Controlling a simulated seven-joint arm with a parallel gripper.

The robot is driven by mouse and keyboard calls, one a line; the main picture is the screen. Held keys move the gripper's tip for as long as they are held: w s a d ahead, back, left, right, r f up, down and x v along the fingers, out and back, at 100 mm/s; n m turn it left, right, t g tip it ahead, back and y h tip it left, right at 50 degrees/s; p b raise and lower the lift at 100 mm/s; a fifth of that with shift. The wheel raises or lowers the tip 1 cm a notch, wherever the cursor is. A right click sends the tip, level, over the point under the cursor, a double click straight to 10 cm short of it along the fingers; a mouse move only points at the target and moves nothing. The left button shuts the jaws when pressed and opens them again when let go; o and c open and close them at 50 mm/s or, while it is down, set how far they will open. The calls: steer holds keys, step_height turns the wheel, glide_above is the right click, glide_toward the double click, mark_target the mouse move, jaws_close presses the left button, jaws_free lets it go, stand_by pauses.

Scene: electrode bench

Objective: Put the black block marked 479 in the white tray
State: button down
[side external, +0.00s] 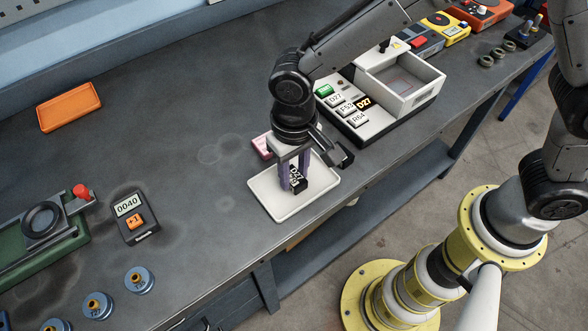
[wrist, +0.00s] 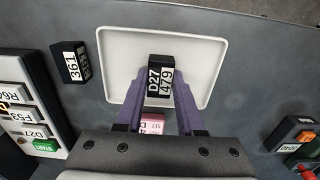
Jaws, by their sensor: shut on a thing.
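The black block marked 479 (wrist: 160,80), which also reads D27, is between the two purple fingers of my gripper (wrist: 160,95). In the side external view the block (side external: 297,180) is low between the fingers of my gripper (side external: 294,184), over the white tray (side external: 265,207). My gripper is shut on it. In the wrist view the white tray (wrist: 120,55) lies behind the block, and the block is inside its outline. I cannot tell whether the block touches the tray floor.
A black block marked 361 (wrist: 70,62) stands beside the tray. A pink block (wrist: 153,124) is close to the tray's near edge in the wrist view. A white machine with buttons (side external: 360,110), an orange tray (side external: 69,107) and a counter (side external: 135,215) are on the bench.

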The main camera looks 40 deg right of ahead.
mark_target(294, 176)
steer(key=c, duration=0.5)
jaws_free()
steer(key=shift+f, duration=0.1)
step_height(294, 176, up, 12)
steer(key=s+d+r+t, duration=0.1)
steer(key=d+r, duration=0.4)
steer(key=d, duration=0.5)
steer(key=shift+s+d+r+t, duration=0.1)
steer(key=shift+s+d+t, duration=0.65)
steer(key=shift+s+d, duration=1.8)
steer(key=shift+s+d+r+t, duration=0.1)
steer(key=shift+s+d+t, duration=0.7)
steer(key=shift+s+d, duration=1.75)
steer(key=shift+s+d+t, duration=0.75)
steer(key=shift+s+d, duration=0.95)
steer(key=shift+d, duration=1.65)
